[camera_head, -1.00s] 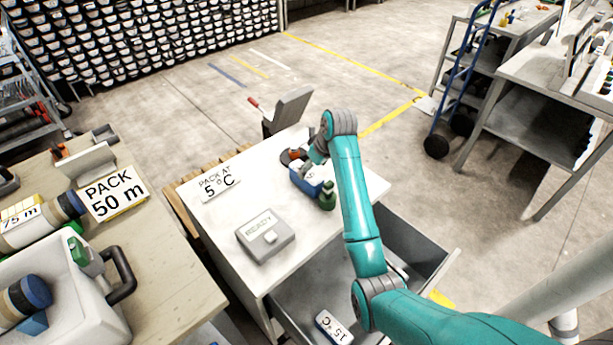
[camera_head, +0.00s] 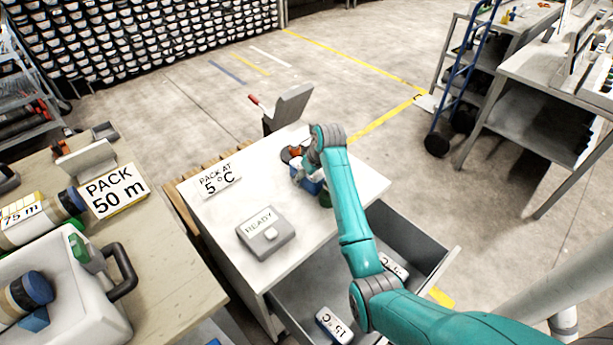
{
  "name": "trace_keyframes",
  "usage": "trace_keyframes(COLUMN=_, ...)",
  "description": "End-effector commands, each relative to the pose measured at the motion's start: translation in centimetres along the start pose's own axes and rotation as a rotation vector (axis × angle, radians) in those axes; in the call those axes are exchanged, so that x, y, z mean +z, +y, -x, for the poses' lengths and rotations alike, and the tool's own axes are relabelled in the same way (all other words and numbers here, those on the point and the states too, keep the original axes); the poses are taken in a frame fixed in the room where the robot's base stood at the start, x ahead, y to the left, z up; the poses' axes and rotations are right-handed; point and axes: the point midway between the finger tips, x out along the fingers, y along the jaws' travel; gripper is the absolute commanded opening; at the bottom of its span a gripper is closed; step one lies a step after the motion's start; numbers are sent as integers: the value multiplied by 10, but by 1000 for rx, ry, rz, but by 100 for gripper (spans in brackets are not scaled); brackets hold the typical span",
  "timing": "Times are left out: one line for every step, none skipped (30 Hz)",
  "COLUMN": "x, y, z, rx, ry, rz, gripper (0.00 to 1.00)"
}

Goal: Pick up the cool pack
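A white pack marked 15 °C (camera_head: 333,325) with dark blue ends lies in the open grey drawer (camera_head: 411,237). A second labelled pack (camera_head: 395,266) lies farther back in the drawer, partly hidden by my arm, and I cannot read its number. A sign (camera_head: 216,180) on the white cabinet top reads PACK AT 5 °C. A small blue object (camera_head: 312,187) stands at the top's far side, mostly covered by my arm and gripper. My gripper (camera_head: 303,172) is over or beside this blue object. Its fingers are too small and hidden to tell whether they grip it.
A grey box marked READY (camera_head: 265,233) sits on the cabinet top (camera_head: 225,215). A green bottle (camera_head: 326,199) is partly behind my arm. An orange and dark item (camera_head: 294,154) lies near the far edge. A bench (camera_head: 165,265) with a white carrier (camera_head: 95,300) stands left.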

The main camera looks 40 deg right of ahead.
Motion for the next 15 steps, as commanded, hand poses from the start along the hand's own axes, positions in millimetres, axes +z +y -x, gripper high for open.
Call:
trace_keyframes(x=0, y=0, z=0, rx=0, ry=0, rz=0, gripper=56)
trace_keyframes(x=0, y=0, z=0, rx=0, ry=0, rz=0, gripper=49)
trace_keyframes(x=0, y=0, z=0, rx=0, ry=0, rz=0, gripper=39)
trace_keyframes(x=0, y=0, z=0, rx=0, ry=0, rz=0, gripper=31)
trace_keyframes(x=0, y=0, z=0, rx=0, ry=0, rz=0, gripper=24)
trace_keyframes(x=0, y=0, z=0, rx=0, ry=0, rz=0, gripper=14)
trace_keyframes(x=0, y=0, z=0, rx=0, ry=0, rz=0, gripper=6)
trace_keyframes(x=0, y=0, z=0, rx=0, ry=0, rz=0, gripper=0)
trace_keyframes(x=-1, y=0, z=1, rx=1, ry=1, rz=0, gripper=0)
trace_keyframes(x=-1, y=0, z=1, rx=1, ry=1, rz=0, gripper=0)
trace_keyframes(x=0, y=0, z=1, rx=1, ry=1, rz=0, gripper=0)
trace_keyframes(x=0, y=0, z=1, rx=1, ry=1, rz=0, gripper=0)
trace_keyframes(x=0, y=0, z=1, rx=1, ry=1, rz=0, gripper=0)
trace_keyframes(x=-1, y=0, z=1, rx=1, ry=1, rz=0, gripper=0)
trace_keyframes(x=-1, y=0, z=2, rx=1, ry=2, rz=0, gripper=0)
